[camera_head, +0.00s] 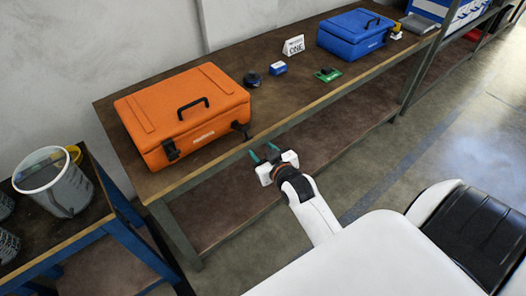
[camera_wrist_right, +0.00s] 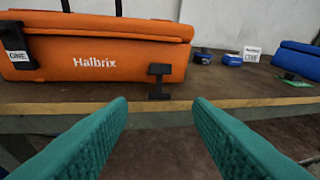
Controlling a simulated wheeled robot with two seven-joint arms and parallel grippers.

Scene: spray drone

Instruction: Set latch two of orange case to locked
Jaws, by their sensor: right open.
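The orange case (camera_head: 187,112) lies closed on the workbench, with a black handle on its lid. It also shows in the right wrist view (camera_wrist_right: 105,78). One black latch (camera_head: 171,149), on the left of its front, bears a label ending in "ONE" in the right wrist view (camera_wrist_right: 17,47). The other black latch (camera_head: 240,130) is near the front right corner and hangs out from the case; it shows as an H-shaped piece in the right wrist view (camera_wrist_right: 159,82). My right gripper (camera_head: 263,153) is open and empty, just off the bench's front edge, apart from that latch. My left gripper is not in view.
The wooden workbench (camera_head: 285,105) also holds a blue case (camera_head: 355,34), a black round item (camera_head: 252,79), a small blue box (camera_head: 278,68), a green board (camera_head: 327,75) and a white sign (camera_head: 293,45). A grey bucket (camera_head: 62,185) stands on the side table at left.

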